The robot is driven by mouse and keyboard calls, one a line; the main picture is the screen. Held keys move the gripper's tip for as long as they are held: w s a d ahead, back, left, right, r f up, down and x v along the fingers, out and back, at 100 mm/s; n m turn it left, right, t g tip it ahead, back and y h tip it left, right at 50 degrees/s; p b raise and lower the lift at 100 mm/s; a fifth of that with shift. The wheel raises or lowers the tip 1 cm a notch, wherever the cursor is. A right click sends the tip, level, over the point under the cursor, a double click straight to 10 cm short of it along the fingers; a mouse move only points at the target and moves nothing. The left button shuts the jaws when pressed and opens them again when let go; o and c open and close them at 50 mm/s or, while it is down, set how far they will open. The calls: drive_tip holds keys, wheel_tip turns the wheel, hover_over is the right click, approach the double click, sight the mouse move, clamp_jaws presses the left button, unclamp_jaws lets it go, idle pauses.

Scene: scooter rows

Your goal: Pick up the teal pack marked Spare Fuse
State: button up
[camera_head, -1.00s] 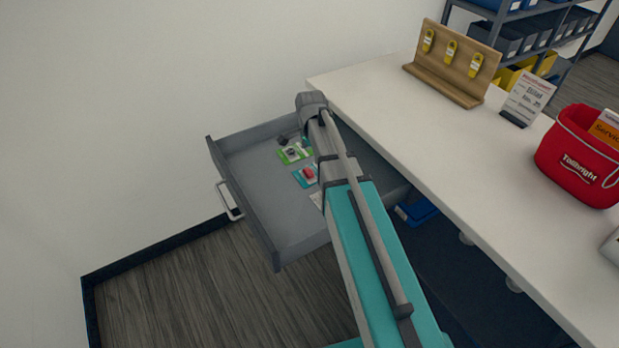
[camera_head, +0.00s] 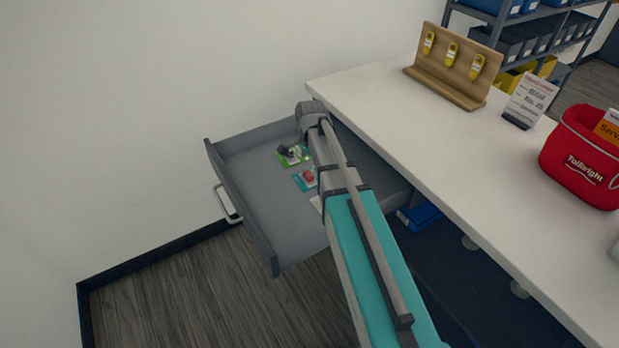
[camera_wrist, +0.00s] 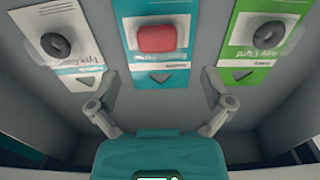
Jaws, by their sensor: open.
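The teal pack (camera_head: 304,180) lies flat in the open drawer, with a red item on its card. In the wrist view the teal pack (camera_wrist: 153,62) is top centre, ahead of my fingers; its upside-down print is too blurred to read. A green pack (camera_wrist: 254,54) with a dark round item lies to its right, and a white and teal pack (camera_wrist: 70,76) with a dark ring to its left. My gripper (camera_wrist: 160,84) is open and empty, its fingers apart below the teal pack in the picture. In the head view my arm hides most of it.
The grey drawer (camera_head: 264,218) has a raised front with a handle and side walls. The white worktop (camera_head: 420,130) overhangs its right side. On it stand a wooden board with yellow tags (camera_head: 457,62), a sign card (camera_head: 529,99) and a red bin (camera_head: 584,160).

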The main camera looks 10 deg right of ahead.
sight(310, 172)
drive_tip(key=shift+s+f+b, duration=0.2)
drive_tip(key=shift+f+b, duration=1.9)
drive_tip(key=shift+f, duration=0.2)
drive_tip(key=c, duration=1)
drive_tip(key=shift+r, duration=0.15)
drive_tip(key=shift+r+p, duration=0.9)
drive_tip(key=shift+p, duration=0.2)
drive_tip(key=s+d+r+p, duration=0.1)
drive_tip(key=s+r+p, duration=1)
drive_tip(key=s, duration=0.3)
